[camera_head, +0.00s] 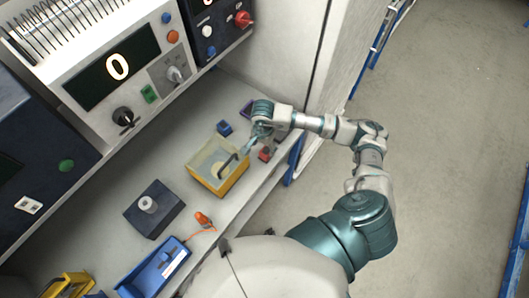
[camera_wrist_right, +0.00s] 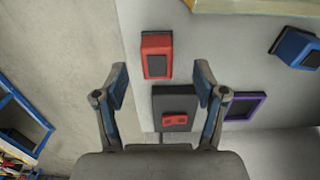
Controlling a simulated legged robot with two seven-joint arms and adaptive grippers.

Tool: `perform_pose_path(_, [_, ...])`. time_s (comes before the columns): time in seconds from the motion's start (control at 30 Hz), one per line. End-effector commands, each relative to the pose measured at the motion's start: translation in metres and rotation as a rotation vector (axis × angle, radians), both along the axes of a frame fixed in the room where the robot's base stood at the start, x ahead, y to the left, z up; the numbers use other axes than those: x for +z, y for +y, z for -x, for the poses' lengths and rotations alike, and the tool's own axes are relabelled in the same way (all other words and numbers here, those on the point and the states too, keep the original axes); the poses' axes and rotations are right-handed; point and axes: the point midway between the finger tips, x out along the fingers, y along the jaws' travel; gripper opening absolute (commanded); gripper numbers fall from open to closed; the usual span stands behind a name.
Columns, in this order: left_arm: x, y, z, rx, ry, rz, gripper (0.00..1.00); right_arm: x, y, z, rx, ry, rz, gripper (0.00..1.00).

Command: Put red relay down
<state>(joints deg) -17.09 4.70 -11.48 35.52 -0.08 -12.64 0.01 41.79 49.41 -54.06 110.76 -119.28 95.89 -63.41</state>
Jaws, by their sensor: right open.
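My right gripper (camera_head: 256,143) is over the front part of the bench, at the right end. In the right wrist view its two blue fingers (camera_wrist_right: 161,80) are wide apart with nothing between them. A red block with a dark face (camera_wrist_right: 156,55) sits on the bench near its edge, just beyond the fingertips. It also shows in the head view (camera_head: 265,154), partly behind the gripper. A dark square plate (camera_wrist_right: 160,100) with a smaller red piece (camera_wrist_right: 179,119) on it lies nearer the palm. I cannot tell which red item is the relay. My left gripper is out of view.
A blue block (camera_head: 224,128) and a purple-framed dark item (camera_wrist_right: 245,106) lie nearby. A yellow-sided box (camera_head: 231,180) stands to the left, close to the gripper. Further along are a dark block (camera_head: 165,218) and a blue tray (camera_head: 150,272). Instrument panels (camera_head: 110,75) stand behind the bench.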

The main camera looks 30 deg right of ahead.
Motion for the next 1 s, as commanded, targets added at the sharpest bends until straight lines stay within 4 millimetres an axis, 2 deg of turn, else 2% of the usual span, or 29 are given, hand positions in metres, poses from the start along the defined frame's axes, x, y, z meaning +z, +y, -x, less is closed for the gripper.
perform_pose_path(0.17, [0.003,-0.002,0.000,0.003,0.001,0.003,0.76,-0.014,-0.005,0.000,-0.004,0.003,-0.001,0.71])
perform_pose_path(0.43, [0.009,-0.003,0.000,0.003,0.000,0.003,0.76,-0.053,-0.009,-0.005,-0.003,0.002,-0.002,0.71])
perform_pose_path(0.73, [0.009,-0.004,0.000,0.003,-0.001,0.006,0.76,-0.058,-0.006,-0.005,-0.001,0.000,0.002,0.71])
perform_pose_path(1.0, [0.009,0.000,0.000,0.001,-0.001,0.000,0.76,-0.059,-0.009,-0.005,-0.001,0.001,-0.001,0.05])
